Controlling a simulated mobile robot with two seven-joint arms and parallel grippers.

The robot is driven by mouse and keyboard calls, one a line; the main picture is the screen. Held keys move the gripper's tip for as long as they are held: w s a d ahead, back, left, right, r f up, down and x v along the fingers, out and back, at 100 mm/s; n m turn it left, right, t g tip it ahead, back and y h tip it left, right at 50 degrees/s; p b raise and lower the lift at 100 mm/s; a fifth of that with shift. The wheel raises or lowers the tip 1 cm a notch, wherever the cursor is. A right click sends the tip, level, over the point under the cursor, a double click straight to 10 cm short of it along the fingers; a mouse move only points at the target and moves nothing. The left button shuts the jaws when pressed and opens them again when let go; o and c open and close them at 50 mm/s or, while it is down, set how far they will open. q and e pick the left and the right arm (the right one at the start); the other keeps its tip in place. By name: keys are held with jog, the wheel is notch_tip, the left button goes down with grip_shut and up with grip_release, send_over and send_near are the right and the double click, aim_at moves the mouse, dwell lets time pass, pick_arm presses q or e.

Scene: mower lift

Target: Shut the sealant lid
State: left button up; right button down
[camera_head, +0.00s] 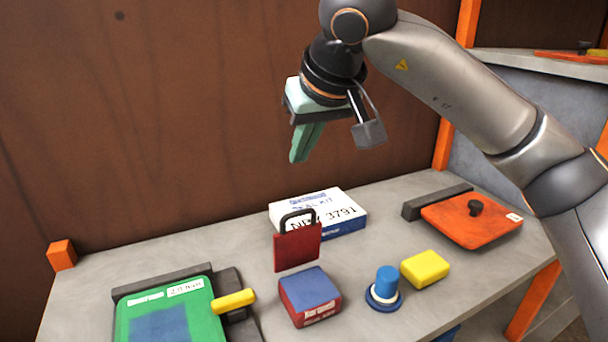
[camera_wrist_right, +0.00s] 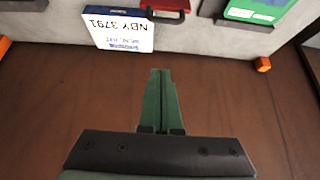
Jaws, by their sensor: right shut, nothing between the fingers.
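My right gripper (camera_head: 300,158) is shut and empty, held high above the back of the bench. In the right wrist view its green fingers (camera_wrist_right: 161,75) lie together. An orange lid-like plate (camera_head: 470,220) with a black knob lies flat at the right. A green plate (camera_head: 118,325) with labels and a yellow handle (camera_head: 233,300) lies at the left, cut off below. A red panel (camera_head: 297,248) with a black handle stands upright behind a red and blue box (camera_head: 310,302). I cannot read which one is the sealant lid. My left gripper is not in view.
A white and blue seal kit box (camera_head: 345,228) lies below my gripper. A blue knob (camera_head: 386,280) on a round base and a yellow block (camera_head: 425,268) sit at front right. An orange block (camera_head: 62,255) marks the back-left corner. A brown wall (camera_head: 150,120) stands behind.

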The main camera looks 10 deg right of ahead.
send_over(299, 227)
jog(key=w, duration=0.3)
notch_tip(299, 227, down, 7)
pick_arm(q)
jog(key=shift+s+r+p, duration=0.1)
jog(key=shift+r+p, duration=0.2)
jog(key=shift+p, duration=0.05)
pick_arm(e)
jog(key=shift+s+f, duration=0.5)
jog(key=shift+s, duration=0.25)
jog(key=shift+s+f, duration=0.45)
jog(key=shift+s, duration=0.25)
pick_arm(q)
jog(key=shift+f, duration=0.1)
pick_arm(e)
jog(key=shift+d, duration=0.1)
